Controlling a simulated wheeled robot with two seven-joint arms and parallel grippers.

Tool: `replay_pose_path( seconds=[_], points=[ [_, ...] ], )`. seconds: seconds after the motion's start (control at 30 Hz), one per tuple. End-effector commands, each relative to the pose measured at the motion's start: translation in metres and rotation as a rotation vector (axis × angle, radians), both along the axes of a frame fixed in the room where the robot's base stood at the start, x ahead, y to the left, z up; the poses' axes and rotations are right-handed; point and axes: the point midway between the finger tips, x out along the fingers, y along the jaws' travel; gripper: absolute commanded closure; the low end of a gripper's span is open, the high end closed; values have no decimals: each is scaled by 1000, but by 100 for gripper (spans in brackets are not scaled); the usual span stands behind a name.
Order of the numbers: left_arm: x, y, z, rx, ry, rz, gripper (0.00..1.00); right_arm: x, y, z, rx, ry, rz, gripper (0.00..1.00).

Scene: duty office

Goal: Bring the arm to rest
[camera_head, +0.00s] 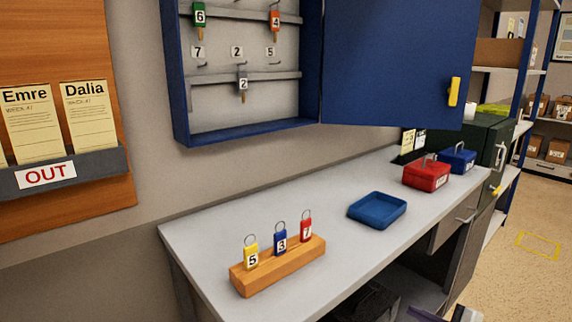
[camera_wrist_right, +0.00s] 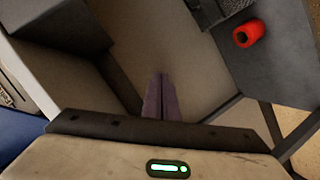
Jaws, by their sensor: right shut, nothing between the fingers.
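My right gripper (camera_wrist_right: 160,97) shows in the right wrist view, its two fingers together and empty. They point away from the wrist over a tan floor area, apart from the surfaces around them. In the head view I cannot clearly make out the right gripper; dark parts show at the bottom edge, right of the middle. My left gripper is not in view.
The desk (camera_head: 200,245) holds a wooden block (camera_head: 280,268) with tags 5, 3 and 7, a blue tray (camera_head: 377,210), a red box (camera_head: 426,173) and a blue box (camera_head: 457,158). An open blue key cabinet (camera_head: 245,130) hangs above.

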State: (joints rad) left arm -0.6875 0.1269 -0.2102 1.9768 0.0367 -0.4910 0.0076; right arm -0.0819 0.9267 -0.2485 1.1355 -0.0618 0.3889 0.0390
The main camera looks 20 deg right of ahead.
Motion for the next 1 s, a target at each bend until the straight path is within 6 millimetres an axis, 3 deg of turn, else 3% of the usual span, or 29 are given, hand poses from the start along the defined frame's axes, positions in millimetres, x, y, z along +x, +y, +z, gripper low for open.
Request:
replay_pose_path(
  seconds=[0.03,0.1,0.23,0.37,0.5,0.6,0.7,1.0],
  points=[
    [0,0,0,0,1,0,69,-12,36,-27,64,37,-8,100],
    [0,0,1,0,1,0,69,-29,79,-55,137,86,-30,100],
    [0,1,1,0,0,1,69,-69,160,-95,281,190,-85,100],
    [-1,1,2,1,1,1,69,-117,243,-116,441,309,-162,100],
    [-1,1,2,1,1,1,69,-168,318,-115,606,441,-264,100],
    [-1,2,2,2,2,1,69,-195,353,-105,698,519,-330,100],
    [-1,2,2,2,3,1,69,-210,370,-97,749,565,-373,100],
    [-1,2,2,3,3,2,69,-217,377,-92,771,589,-393,100]
  ],
)
